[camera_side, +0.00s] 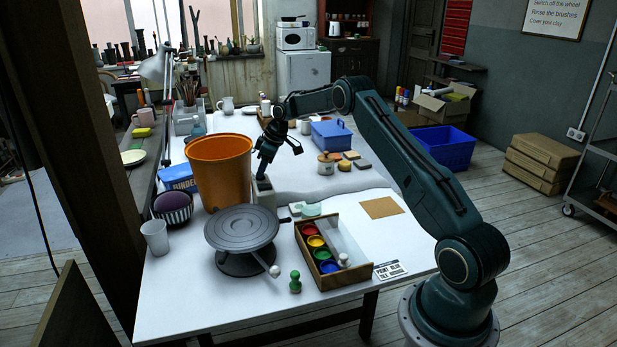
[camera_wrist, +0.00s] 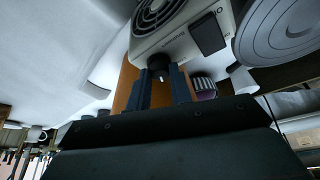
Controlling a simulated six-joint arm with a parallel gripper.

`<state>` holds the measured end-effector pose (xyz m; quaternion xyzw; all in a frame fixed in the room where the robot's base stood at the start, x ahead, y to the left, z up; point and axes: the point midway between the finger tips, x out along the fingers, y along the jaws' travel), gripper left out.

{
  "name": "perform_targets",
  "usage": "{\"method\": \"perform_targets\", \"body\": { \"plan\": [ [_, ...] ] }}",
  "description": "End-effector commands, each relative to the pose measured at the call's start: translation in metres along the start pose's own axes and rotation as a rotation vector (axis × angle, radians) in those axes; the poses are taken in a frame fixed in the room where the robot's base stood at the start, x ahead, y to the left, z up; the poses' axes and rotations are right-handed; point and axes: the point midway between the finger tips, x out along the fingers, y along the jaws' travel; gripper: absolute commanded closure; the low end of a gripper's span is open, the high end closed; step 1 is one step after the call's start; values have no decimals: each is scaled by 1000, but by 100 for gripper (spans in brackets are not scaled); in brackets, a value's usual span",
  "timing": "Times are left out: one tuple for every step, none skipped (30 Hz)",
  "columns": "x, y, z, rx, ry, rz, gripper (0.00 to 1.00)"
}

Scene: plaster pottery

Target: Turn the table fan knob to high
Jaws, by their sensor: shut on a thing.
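The table fan (camera_side: 264,194) is a small off-white box on the white table, just right of the orange bucket. In the wrist view the fan (camera_wrist: 178,38) shows a round dark grille and a black square patch. Its black knob (camera_wrist: 159,62) sits on the face nearest me, with a small pale mark on it. My gripper (camera_side: 262,177) points down at the fan in the side view. In the wrist view my gripper (camera_wrist: 161,76) has its two fingers on either side of the knob, shut on it. The knob is hidden in the side view, and I cannot read its setting.
The orange bucket (camera_side: 221,168) stands close on the left. The grey pottery wheel (camera_side: 241,228) is in front. A tray of paint pots (camera_side: 333,270) lies to the front right, and a blue box (camera_side: 331,134) stands farther back. The table between has some clear room.

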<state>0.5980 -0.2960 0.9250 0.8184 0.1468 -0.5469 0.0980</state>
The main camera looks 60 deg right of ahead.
Motion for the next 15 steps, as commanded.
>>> {"method": "perform_targets", "body": {
  "plan": [
    [0, 0, 0, 10, 0, 4, 100],
    [-1, -1, -1, 19, -1, 8, 100],
    [-1, -1, -1, 35, -1, 14, 100],
    [-1, -2, -1, 50, 0, 20, 100],
    [-1, -2, -1, 69, 0, 29, 100],
    [-1, -3, -1, 96, -1, 39, 100],
    [-1, -3, -1, 122, -1, 50, 100],
    [-1, -3, -1, 146, 0, 61, 100],
    [-1, -3, -1, 184, -1, 76, 100],
    [-1, -4, -2, 211, 0, 88, 100],
    [0, -4, -2, 238, -1, 98, 100],
    [0, -4, -2, 273, 0, 113, 100],
    [0, -4, -2, 295, 0, 122, 100],
    [-1, -4, -2, 316, -1, 131, 100],
    [-1, -4, -2, 338, 0, 140, 100]
  ]
}}
